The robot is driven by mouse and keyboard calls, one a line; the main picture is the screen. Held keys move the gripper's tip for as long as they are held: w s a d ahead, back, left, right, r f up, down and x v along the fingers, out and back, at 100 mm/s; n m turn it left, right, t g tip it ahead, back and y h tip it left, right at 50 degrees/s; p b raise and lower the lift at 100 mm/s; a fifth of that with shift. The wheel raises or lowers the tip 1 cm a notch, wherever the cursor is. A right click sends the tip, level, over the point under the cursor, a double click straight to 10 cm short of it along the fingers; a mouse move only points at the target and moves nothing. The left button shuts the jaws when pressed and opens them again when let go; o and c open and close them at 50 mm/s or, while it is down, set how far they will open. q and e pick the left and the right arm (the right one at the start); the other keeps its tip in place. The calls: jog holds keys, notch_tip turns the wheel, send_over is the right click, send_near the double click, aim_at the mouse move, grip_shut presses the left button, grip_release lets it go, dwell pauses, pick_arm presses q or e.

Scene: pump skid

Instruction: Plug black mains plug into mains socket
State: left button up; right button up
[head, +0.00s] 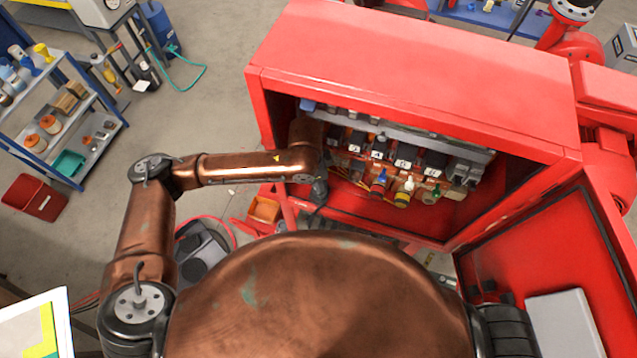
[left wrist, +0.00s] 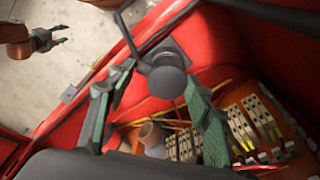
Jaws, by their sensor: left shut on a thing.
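In the left wrist view, my left gripper (left wrist: 158,98) is shut on the black plug (left wrist: 166,82), a round dark body between its green-padded fingers. A dark cable loops up from the plug at the top. A grey square plate, seemingly the mains socket (left wrist: 182,50), shows just behind the plug on the red cabinet wall. I cannot tell whether the plug touches it or is seated. My right gripper (left wrist: 52,39) shows open and empty at the left wrist view's upper left.
The red cabinet (head: 420,75) stands open, with breakers and coloured connectors (head: 400,190) inside. Terminal blocks (left wrist: 240,125) and yellow wires lie near my left fingers. The cabinet door (head: 545,265) hangs open at the right. A shelf rack (head: 70,130) and a red bin (head: 35,197) stand left.

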pick_arm(q)
jog(key=shift+f, duration=0.15)
jog(key=o, duration=1.4)
jog(key=r, duration=0.5)
jog(key=a+r, duration=0.1)
jog(key=r, duration=0.1)
jog(key=shift+s+r, duration=0.1)
jog(key=shift+r, duration=0.15)
